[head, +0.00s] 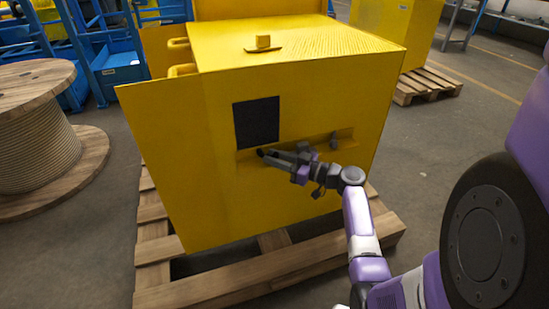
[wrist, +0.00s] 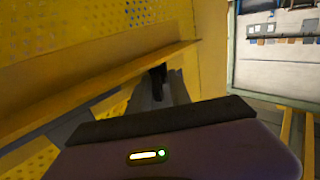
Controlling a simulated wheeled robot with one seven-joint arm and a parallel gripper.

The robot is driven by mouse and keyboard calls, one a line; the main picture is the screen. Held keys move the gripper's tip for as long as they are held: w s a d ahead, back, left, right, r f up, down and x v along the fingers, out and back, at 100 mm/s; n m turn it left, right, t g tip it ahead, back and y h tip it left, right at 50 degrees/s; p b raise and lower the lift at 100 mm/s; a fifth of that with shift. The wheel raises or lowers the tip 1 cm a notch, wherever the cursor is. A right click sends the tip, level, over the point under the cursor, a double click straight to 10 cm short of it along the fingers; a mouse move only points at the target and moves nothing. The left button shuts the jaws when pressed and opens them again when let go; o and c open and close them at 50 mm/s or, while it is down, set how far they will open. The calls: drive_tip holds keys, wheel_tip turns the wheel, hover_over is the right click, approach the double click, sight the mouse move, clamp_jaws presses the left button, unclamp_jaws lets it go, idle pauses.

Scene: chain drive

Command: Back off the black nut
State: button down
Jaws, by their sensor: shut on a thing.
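The black nut (head: 260,152) shows as a small dark piece at the left end of a recessed ledge in the yellow housing, just below a black square panel. My gripper (head: 266,155) reaches it from the right, with its fingers shut on it. In the wrist view the black nut (wrist: 158,72) sits at the fingertips of my gripper (wrist: 161,82), beside a yellow flange. The fingers and the flange hide most of the nut, and its thread cannot be seen.
The yellow housing (head: 190,200) stands on a wooden pallet (head: 215,290). The black panel (head: 257,122) is above the ledge, and a grey round part (head: 334,142) is to the right on it. A cable drum (head: 40,130) stands at left. Floor at right is partly clear.

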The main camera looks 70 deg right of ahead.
drive_tip(key=shift+d+r+n+y+p, duration=0.15)
drive_tip(key=shift+n+y+p, duration=0.25)
drive_tip(key=shift+y, duration=0.2)
drive_tip(key=shift+n+y, duration=0.3)
drive_tip(key=shift+y, duration=0.2)
drive_tip(key=shift+f, duration=0.2)
drive_tip(key=c, duration=1.4)
unclamp_jaws()
drive_tip(key=shift+s+r, duration=0.1)
drive_tip(key=shift+s, duration=0.1)
drive_tip(key=s+p, duration=0.2)
drive_tip(key=s, duration=0.5)
drive_tip(key=shift+s, duration=0.3)
